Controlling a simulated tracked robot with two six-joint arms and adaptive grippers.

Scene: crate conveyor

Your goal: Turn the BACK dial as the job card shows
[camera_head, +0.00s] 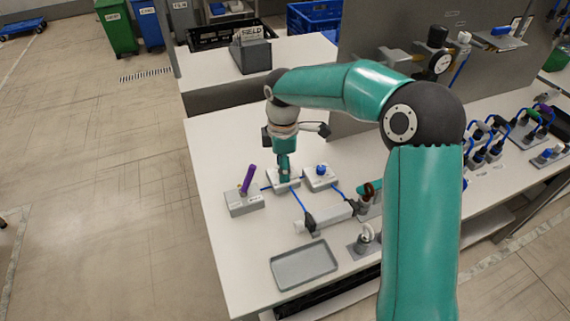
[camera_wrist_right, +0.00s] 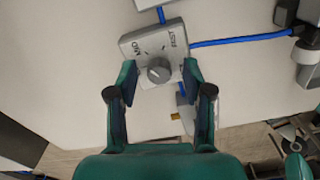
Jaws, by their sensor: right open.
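A round grey dial (camera_wrist_right: 159,70) sits on a light grey box (camera_wrist_right: 132,45) in the right wrist view; the lettering around it seems to read "MID" and "REST". I see no BACK label I can read. My right gripper (camera_wrist_right: 159,76) is open, with one finger on each side of the dial; I cannot tell whether they touch it. In the head view my right gripper (camera_head: 284,178) points down over the middle box (camera_head: 275,184) and hides its dial. A small card (camera_head: 250,34) stands on a dark block at the back; I cannot read its setting. My left gripper is not in view.
Left of the middle box is a box with a purple lever (camera_head: 248,180); right of it is one with a blue knob (camera_head: 321,170). Blue tubes join them. An empty grey tray (camera_head: 303,266) lies in front. A grey panel (camera_head: 364,107) stands behind.

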